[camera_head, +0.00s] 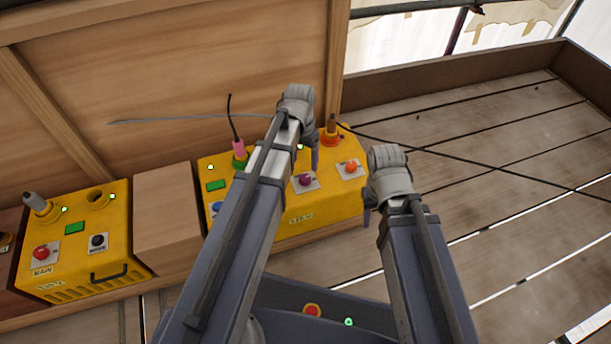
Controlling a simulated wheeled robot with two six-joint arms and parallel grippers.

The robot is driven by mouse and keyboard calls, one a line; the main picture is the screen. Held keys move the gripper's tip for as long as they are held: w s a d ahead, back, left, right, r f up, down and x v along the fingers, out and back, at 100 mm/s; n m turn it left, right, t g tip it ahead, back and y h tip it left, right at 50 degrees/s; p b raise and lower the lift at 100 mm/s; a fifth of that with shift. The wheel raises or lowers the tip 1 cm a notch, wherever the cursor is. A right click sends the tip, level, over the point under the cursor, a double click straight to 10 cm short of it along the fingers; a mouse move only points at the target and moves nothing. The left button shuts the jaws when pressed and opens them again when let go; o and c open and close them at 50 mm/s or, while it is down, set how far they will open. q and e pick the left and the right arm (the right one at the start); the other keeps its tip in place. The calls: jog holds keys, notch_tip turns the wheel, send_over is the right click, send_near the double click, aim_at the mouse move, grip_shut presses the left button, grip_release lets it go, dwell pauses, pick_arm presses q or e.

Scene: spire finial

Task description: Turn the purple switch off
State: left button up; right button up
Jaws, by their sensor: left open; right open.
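The purple switch (305,179) is a round knob on a pale plate on the front of the right yellow box (270,213). My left gripper (314,152) hangs over this box, above and close to the purple switch; I cannot tell if it touches anything. My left arm covers the middle of the box. My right gripper (368,214) is right of the box, near its right edge, and looks empty. The fingers of both grippers are small and partly hidden behind the wrists.
An orange switch (351,167) sits right of the purple one, and a blue one (216,207) left of it. A pink plug (239,148) stands on the box. Another yellow box (72,240) is at left, past a wooden block (166,213).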

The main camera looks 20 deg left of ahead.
aim_at(305, 177)
pick_arm(q)
notch_tip(305, 177, down, 7)
jog(key=b, duration=0.6)
jog(key=shift+d+f+b, duration=0.15)
jog(key=shift+b, duration=0.25)
jog(key=shift+c, duration=0.3)
grip_shut()
